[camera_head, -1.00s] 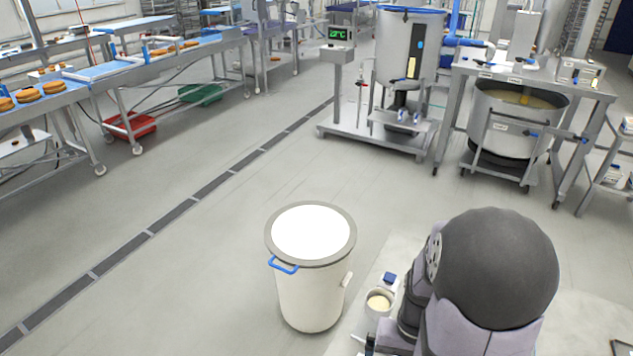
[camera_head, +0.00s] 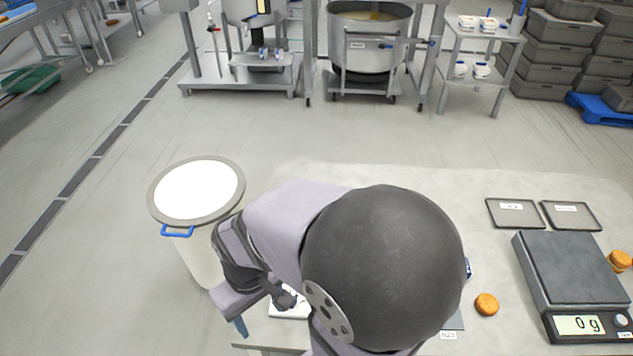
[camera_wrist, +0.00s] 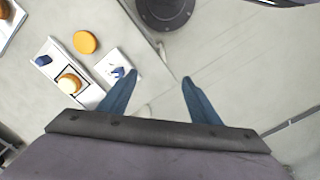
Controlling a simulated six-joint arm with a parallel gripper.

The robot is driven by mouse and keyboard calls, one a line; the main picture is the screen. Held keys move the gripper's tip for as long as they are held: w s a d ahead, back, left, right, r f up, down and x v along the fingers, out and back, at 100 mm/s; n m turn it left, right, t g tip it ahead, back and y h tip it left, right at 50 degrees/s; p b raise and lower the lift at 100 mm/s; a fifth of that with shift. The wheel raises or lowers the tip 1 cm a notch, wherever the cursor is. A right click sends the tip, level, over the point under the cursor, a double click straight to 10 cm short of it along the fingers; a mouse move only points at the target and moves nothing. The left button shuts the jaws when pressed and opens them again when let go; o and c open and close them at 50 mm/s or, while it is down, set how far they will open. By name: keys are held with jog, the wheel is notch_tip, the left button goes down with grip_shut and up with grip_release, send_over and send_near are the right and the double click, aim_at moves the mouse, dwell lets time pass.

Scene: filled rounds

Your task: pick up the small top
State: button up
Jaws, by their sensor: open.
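An orange-brown round piece (camera_head: 487,304) lies on the pale bench in the head view, right of my arm. In the wrist view an orange disc (camera_wrist: 85,42) lies flat at upper left, beside a white tray (camera_wrist: 58,52) holding a round with a pale top (camera_wrist: 69,84) and a small dark-blue item (camera_wrist: 43,60). I cannot tell which round is the small top. My gripper (camera_wrist: 160,80) shows two blue fingers spread apart with nothing between them, to the right of the disc and apart from it. My arm hides part of the bench in the head view.
A scale (camera_head: 572,268) reading 0 g stands at the right of the bench (camera_head: 400,180), with two dark trays (camera_head: 514,213) (camera_head: 571,215) behind it. More rounds (camera_head: 620,260) show at the right edge. A white bin (camera_head: 200,258) stands on the floor left of the bench.

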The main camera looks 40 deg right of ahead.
jog(key=shift+d, duration=0.1)
